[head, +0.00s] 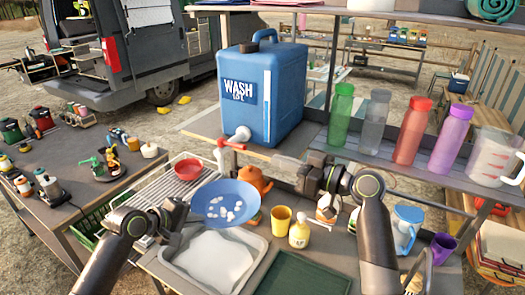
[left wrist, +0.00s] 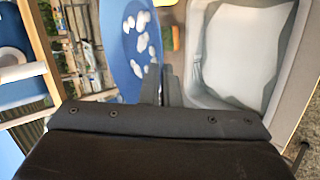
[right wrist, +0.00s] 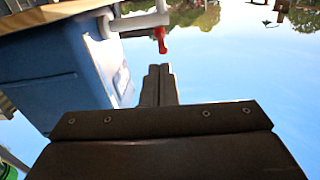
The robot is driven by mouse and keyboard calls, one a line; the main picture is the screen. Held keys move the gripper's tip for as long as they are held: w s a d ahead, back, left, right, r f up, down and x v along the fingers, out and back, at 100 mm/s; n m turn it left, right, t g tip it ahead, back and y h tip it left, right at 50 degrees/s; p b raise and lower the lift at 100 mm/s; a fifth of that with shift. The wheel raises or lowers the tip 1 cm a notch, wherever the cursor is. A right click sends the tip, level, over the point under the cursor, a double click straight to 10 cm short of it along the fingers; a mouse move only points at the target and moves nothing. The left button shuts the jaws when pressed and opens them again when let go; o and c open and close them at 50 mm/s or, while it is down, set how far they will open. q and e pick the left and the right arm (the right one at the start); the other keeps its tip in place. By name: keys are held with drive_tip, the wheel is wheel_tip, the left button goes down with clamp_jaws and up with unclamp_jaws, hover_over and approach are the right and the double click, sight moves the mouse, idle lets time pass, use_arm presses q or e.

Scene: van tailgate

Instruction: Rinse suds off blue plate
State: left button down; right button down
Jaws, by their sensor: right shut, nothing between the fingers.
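The blue plate (head: 240,196) with white suds patches (head: 222,212) is tilted above the grey basin (head: 262,254) of whitish water, below the tap. My left gripper (head: 186,213) is shut on the plate's left rim; the left wrist view shows the plate (left wrist: 122,55) at its fingers (left wrist: 160,82). The blue wash tank (head: 262,112) stands on the shelf with a white tap (head: 240,135). My right gripper (head: 284,162) is shut and empty, right of the tap. In the right wrist view its fingertips (right wrist: 159,72) point towards the red tap lever (right wrist: 160,38), apart from it. No water stream is discernible.
A red bowl (head: 188,168) sits on the drying rack (head: 165,192). An orange teapot (head: 257,181), yellow cup (head: 281,219) and soap bottle (head: 299,234) stand close right of the plate. Several bottles and a measuring jug (head: 494,155) line the shelf. A dark green mat (head: 300,277) lies at the front.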

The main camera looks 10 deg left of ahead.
sight(232, 145)
drive_tip(key=w+d+f+m+g+y, duration=0.1)
drive_tip(key=w+d+m, duration=0.15)
drive_tip(key=m, duration=0.65)
drive_tip(key=w+d+m+g+y, duration=0.15)
drive_tip(key=w+m, duration=0.25)
drive_tip(key=m, duration=0.5)
drive_tip(key=s+a+r, duration=0.1)
drive_tip(key=a, duration=1.1)
drive_tip(key=shift+h, duration=0.45)
drive_tip(key=shift+s, duration=0.1)
drive_tip(key=shift+s+a+r, duration=0.1)
drive_tip(key=shift+s+a, duration=0.1)
drive_tip(key=shift+s, duration=0.35)
drive_tip(key=shift+s+a, duration=0.2)
drive_tip(key=shift+s, duration=0.35)
drive_tip(key=shift+w, duration=0.1)
